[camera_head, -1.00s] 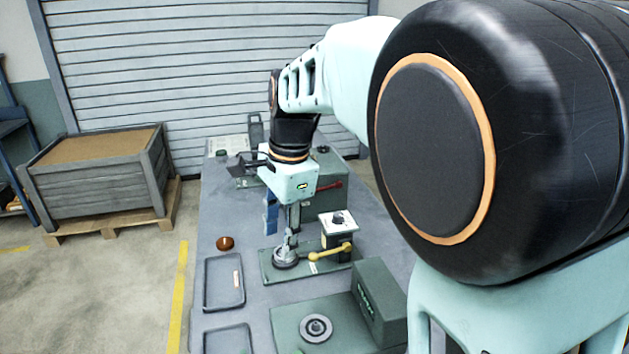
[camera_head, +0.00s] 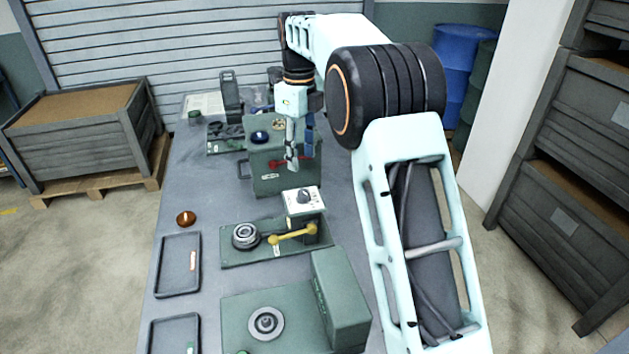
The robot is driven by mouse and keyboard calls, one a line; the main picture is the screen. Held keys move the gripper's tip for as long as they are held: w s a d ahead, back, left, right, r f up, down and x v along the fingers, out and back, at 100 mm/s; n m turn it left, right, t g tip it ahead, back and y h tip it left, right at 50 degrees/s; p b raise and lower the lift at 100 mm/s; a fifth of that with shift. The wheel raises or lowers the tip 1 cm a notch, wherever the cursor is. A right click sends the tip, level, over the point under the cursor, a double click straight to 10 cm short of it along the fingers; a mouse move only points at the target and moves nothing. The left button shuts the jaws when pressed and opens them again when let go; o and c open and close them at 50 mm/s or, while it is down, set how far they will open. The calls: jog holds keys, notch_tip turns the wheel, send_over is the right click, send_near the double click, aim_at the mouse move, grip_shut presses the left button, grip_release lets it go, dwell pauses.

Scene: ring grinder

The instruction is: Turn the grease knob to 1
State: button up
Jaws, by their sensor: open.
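A dark knob (camera_head: 304,196) sits on the white dial top of a small box at the right end of the middle green fixture (camera_head: 232,261). Its markings are too small to read, so I cannot tell its setting or whether it is the grease knob. My gripper (camera_head: 300,157) points down, open and empty, in front of the rear green box (camera_head: 257,180). It appears above and behind the white dial, apart from the knob. A dark blue round knob (camera_head: 260,137) shows on top of the rear box.
A yellow lever (camera_head: 292,236) and a round ring-shaped part (camera_head: 245,236) are on the middle fixture. A red lever (camera_head: 285,161) is on the rear box. A green machine (camera_head: 340,300) stands in front. A tray (camera_head: 178,265) and brown round object (camera_head: 186,218) lie left.

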aim_at(303, 192)
notch_tip(303, 192, down, 11)
jog(key=shift+w+d+r, duration=0.1)
jog(key=shift+w, duration=0.05)
dwell(0.4)
jog(key=shift+c, duration=0.7)
grip_shut()
